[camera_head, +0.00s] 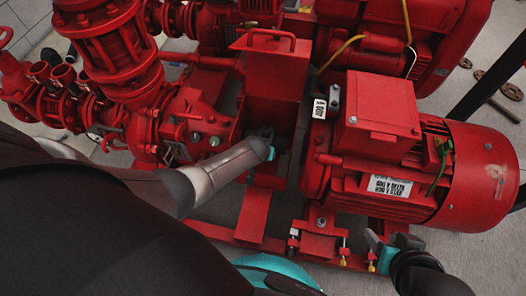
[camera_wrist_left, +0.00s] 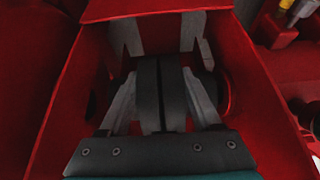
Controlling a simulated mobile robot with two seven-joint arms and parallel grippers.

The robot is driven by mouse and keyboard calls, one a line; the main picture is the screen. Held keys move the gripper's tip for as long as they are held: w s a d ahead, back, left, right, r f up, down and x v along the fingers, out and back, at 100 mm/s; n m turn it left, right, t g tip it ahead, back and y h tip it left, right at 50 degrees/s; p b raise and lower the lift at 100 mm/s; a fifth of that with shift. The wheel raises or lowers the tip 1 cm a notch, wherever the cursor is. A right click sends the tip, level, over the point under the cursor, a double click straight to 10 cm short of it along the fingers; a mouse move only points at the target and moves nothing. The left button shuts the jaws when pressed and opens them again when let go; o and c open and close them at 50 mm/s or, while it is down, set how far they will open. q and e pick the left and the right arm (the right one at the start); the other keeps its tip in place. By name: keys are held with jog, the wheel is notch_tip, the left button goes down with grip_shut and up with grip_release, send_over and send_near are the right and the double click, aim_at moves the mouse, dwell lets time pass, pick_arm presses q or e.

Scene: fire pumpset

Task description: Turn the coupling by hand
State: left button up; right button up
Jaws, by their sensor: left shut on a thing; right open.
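The coupling (camera_wrist_left: 160,90) is a dark, two-part cylinder inside a red guard housing (camera_wrist_left: 60,110). In the left wrist view, the fingers of my left gripper (camera_wrist_left: 162,100) lie on both sides of it, shut on it. In the head view, my left arm reaches into the red housing (camera_head: 264,205) between pump and motor. There the left gripper (camera_head: 265,145) is mostly hidden by its own wrist, and little of the coupling shows. My right gripper (camera_head: 385,243) is open and empty in front of the motor's base.
The red motor (camera_head: 465,180) stands right of the coupling, with a terminal box (camera_head: 376,110) on top. The red pump (camera_head: 200,125) and pipework are on the left. A red cover with a handle (camera_head: 272,37) stands behind the coupling.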

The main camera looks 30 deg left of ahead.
dwell(0.4)
pick_arm(q)
jog(key=o, duration=1.4)
jog(key=shift+r, duration=0.1)
jog(key=shift+s+d+r+p, duration=0.1)
jog(key=shift+s+r+p, duration=0.15)
jog(key=shift+r+p, duration=0.3)
jog(key=shift+p+v, duration=5.55)
jog(key=shift+v, duration=1.35)
pick_arm(e)
jog(key=s+d+f+g, duration=0.2)
jog(key=s+f, duration=0.3)
jog(key=f, duration=0.5)
jog(key=s+d+f+g+h, duration=0.1)
jog(key=s+d+f, duration=0.3)
jog(key=f, duration=0.6)
jog(key=shift+s+d+g, duration=0.3)
jog(key=shift+s+g, duration=0.1)
jog(key=shift+s, duration=0.3)
pick_arm(q)
jog(key=shift+s, duration=0.15)
pick_arm(e)
jog(key=shift+f, duration=0.1)
